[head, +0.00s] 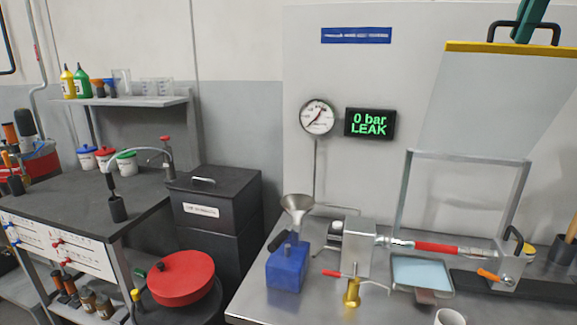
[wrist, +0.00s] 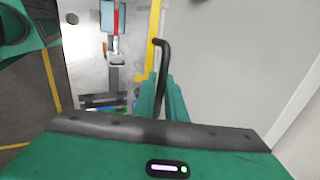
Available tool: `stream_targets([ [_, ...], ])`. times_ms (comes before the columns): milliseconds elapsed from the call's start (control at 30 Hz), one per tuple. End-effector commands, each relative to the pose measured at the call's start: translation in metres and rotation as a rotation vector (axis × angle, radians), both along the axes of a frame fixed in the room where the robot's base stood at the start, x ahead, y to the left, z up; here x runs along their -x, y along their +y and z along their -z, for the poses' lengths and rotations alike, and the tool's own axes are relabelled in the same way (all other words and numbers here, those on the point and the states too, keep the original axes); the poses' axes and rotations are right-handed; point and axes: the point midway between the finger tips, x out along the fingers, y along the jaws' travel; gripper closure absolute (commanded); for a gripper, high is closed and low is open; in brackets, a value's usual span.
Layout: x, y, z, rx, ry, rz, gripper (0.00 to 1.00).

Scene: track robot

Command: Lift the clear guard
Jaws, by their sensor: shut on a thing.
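The clear guard (head: 480,100) is a see-through panel with a yellow top edge and a black handle. It stands raised in the upper right of the head view, above a grey metal frame (head: 403,195). My green gripper (head: 523,36) is shut on the black handle at the top edge. In the wrist view, my fingers (wrist: 166,98) close around the black handle (wrist: 163,55), beside the yellow edge strip (wrist: 153,45). The panel's lower part is hard to make out against the pale wall.
Below the guard, a red hose section (head: 438,248) lies between metal fittings over a blue tray (head: 422,272). A blue pump with a funnel (head: 286,265) stands left on the steel bench.

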Motion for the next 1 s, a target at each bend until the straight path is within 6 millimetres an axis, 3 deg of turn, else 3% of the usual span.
stream_targets([
  [500, -0.041, -0.012, -0.01, -0.004, 0.01, 0.0, 0.97],
  [933, -0.048, -0.015, -0.012, -0.004, 0.012, 0.0, 0.97],
  [967, -0.048, -0.015, -0.012, -0.004, 0.013, 0.0, 0.79],
  [1000, -0.048, -0.015, -0.012, -0.004, 0.013, 0.0, 0.69],
])
